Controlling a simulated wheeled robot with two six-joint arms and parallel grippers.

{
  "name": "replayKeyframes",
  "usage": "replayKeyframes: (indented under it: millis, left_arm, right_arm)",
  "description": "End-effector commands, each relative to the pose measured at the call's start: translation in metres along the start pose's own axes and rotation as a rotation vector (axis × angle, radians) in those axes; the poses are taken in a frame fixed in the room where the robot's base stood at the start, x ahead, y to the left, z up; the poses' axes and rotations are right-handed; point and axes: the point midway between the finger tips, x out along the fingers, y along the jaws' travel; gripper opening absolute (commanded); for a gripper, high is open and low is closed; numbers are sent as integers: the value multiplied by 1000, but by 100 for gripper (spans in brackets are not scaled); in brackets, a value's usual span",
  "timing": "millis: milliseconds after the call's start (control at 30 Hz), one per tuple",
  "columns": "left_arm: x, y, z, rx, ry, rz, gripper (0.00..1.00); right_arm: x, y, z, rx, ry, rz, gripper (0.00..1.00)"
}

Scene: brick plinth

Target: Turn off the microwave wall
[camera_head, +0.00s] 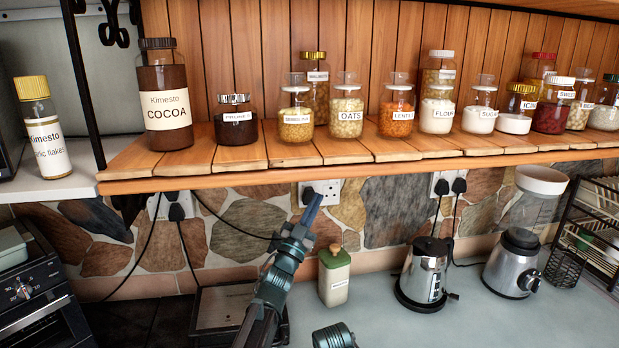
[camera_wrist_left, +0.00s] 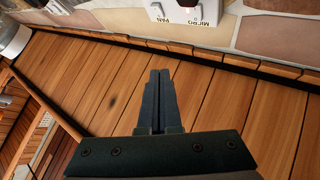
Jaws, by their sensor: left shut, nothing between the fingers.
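A white double wall socket (camera_head: 328,187) sits on the stone wall below the wooden shelf, with a black plug in its left part. In the left wrist view the socket plate (camera_wrist_left: 188,12) is at the top edge, partly cut off, with labels that read "MICRO" and "PAN". Switch positions are too small or cut off to tell. My left gripper (camera_head: 314,202) is shut and empty, its tips just in front of the socket's lower left in the head view. In the wrist view the shut fingers (camera_wrist_left: 160,73) point up towards the plate, apart from it in the picture.
The wooden shelf (camera_head: 390,160) with several jars overhangs the socket. A green-lidded canister (camera_head: 334,278), a kettle (camera_head: 425,275) and a blender (camera_head: 515,265) stand on the counter. Other sockets (camera_head: 172,207) (camera_head: 448,184) have plugs and hanging cables. An oven (camera_head: 40,290) stands left.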

Motion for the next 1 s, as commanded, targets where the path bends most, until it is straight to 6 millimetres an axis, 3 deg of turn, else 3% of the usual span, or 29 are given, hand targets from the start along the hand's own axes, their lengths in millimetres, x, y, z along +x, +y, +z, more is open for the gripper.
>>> replayKeyframes:
  millis: [600, 1000]
  left_arm:
    - [52, -37, 38, 0, 0, -1, 0]
    - [57, -42, 42, 0, 0, 0, 0]
  right_arm:
    - [-9, 1, 0, 0, 0, 0, 50]
    - [-10, 1, 1, 0, 0, 0, 50]
